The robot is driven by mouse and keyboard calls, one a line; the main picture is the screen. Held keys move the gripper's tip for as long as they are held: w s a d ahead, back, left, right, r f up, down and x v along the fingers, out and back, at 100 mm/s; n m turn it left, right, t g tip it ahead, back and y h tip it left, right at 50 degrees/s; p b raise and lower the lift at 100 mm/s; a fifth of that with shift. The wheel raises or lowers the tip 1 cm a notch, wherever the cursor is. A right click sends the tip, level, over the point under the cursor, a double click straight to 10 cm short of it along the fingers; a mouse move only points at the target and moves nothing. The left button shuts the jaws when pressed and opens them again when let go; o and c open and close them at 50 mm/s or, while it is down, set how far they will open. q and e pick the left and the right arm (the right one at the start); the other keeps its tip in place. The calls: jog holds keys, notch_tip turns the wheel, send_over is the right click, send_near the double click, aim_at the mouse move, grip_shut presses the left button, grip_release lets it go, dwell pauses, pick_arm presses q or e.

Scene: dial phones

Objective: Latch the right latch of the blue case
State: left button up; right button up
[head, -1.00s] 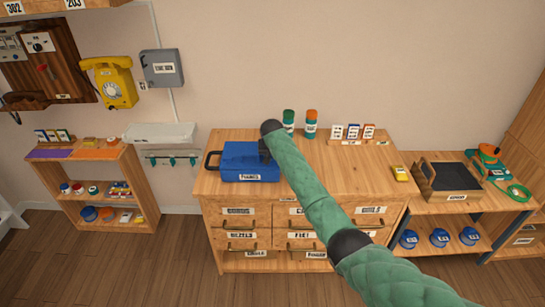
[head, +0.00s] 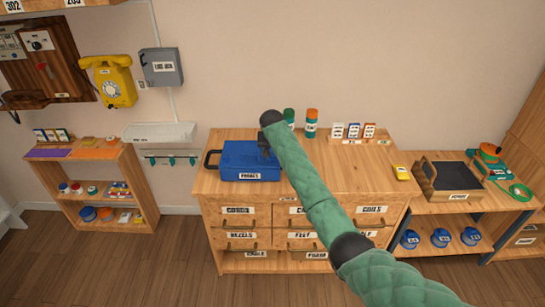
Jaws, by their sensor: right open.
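The blue case (head: 240,160) lies closed on top of the wooden drawer cabinet (head: 370,170), with its black handle to the left and a white label on its front. My right arm reaches in from the lower right. My right gripper (head: 264,150) is dark and small, at the case's right end; it is open, though its fingers are hard to make out. The arm and gripper hide the case's right end, and I cannot make out the right latch or whether the gripper touches it. My left gripper is not in view.
Green and orange-capped canisters (head: 312,122) and a small card rack (head: 353,133) stand at the cabinet's back. A yellow device (head: 401,172) lies at its right edge. The cabinet top between them is mostly clear. A wooden tray (head: 450,180) sits on the right bench.

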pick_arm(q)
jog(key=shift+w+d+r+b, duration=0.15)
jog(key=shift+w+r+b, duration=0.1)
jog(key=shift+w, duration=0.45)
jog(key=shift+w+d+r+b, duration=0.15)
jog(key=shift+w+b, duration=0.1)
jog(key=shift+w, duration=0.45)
pick_arm(e)
jog(key=shift+v, duration=1.85)
